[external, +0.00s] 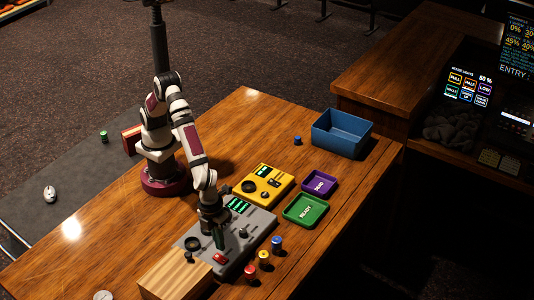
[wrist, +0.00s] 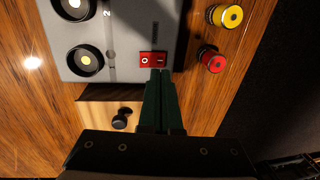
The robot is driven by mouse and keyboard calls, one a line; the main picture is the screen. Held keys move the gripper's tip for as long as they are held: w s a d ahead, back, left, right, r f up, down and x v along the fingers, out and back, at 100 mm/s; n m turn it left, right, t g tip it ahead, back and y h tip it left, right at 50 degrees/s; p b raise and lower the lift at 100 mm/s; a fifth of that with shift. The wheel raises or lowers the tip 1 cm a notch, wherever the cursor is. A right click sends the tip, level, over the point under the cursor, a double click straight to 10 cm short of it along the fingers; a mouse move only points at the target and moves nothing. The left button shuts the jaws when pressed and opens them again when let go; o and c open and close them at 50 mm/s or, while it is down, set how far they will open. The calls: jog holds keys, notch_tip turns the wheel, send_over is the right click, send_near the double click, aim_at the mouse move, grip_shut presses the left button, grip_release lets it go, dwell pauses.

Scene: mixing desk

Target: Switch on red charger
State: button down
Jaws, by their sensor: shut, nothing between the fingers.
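A red rocker switch (external: 220,258) sits on the front part of the grey panel (external: 259,226). In the wrist view the red switch (wrist: 153,58) shows a round mark on its left half and a line on its right half. My gripper (external: 219,245) is over the panel, pointing down, close to the switch. In the wrist view my gripper (wrist: 160,73) has its two dark green fingers together and empty, with the tips at the switch's lower edge. I cannot tell whether they touch it. No part is labelled as a charger.
A yellow device (external: 264,184), green tray (external: 288,218), purple tray (external: 332,187) and blue bin (external: 342,145) are farther back.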

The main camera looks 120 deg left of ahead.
aim_at(224, 261)
notch_tip(224, 261, up, 10)
jog(key=w, duration=0.1)
jog(key=shift+f, duration=0.15)
jog(key=shift+w, duration=0.1)
jog(key=s+a+r+n, duration=0.55)
jog(key=s+a, duration=0.35)
jog(key=a, duration=0.3)
jog(key=s+a+f+n+y, duration=0.1)
jog(key=s+a+n, duration=0.2)
jog(key=s, duration=0.7)
jog(key=s+a+f+n+g, duration=0.1)
jog(key=s+a+n, duration=0.3)
jog(key=s+a, duration=0.4)
jog(key=s, duration=0.2)
jog(key=shift+s+f+g+y, duration=0.15)
jog(key=shift+s+g+y, duration=0.15)
jog(key=shift+s+y, duration=0.1)
jog(key=shift+w, duration=0.1)
